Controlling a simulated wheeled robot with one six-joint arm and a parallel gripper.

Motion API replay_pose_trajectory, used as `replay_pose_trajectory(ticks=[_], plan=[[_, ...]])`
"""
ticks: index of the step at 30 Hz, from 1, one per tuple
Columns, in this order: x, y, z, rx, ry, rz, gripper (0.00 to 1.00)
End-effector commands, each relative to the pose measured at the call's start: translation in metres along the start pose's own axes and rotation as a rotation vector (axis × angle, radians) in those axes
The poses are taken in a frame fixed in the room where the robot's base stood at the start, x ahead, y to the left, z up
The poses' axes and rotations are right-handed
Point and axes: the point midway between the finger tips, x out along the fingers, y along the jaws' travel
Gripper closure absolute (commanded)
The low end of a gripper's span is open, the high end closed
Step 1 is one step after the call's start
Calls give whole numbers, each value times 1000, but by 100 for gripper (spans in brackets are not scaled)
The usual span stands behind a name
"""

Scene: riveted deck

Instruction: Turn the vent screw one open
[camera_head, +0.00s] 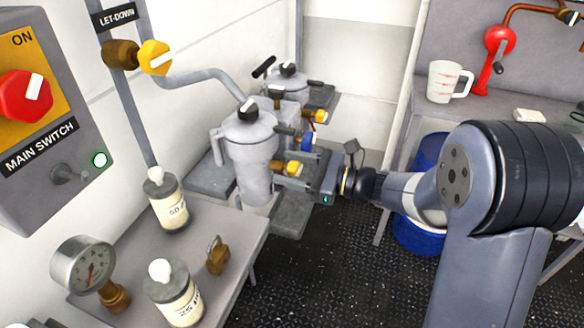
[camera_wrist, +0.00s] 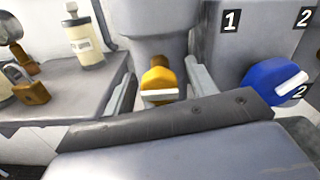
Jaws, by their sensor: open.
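A yellow knob (camera_head: 294,168) with a white bar sits low on the front grey canister (camera_head: 250,150). In the wrist view this knob (camera_wrist: 158,84) lies between the two fingers of my gripper (camera_wrist: 161,92), its white bar roughly level. My gripper (camera_head: 290,172) is open, with one finger on each side of the knob; whether they touch it I cannot tell. A black knob (camera_head: 248,109) with a white mark tops the same canister. No label reading vent screw shows, so which knob bears that name is not readable.
A blue knob (camera_wrist: 274,83) sits close right of my gripper, beside plates marked 1 and 2. The rear canister (camera_head: 287,82) has another yellow knob (camera_head: 320,116). Bottles, a gauge (camera_head: 83,263) and a padlock (camera_head: 218,255) stand on the left bench. A blue bin (camera_head: 420,232) is at right.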

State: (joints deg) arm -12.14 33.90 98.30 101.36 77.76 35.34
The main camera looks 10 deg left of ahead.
Motion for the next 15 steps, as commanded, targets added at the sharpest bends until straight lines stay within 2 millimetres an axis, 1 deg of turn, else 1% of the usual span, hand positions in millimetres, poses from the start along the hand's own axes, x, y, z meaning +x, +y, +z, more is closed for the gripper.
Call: replay_pose_trajectory(ticks=[6, 15], plan=[[0, 0, 0, 0, 0, 0, 47], [0, 0, 0, 0, 0, 0, 71]])
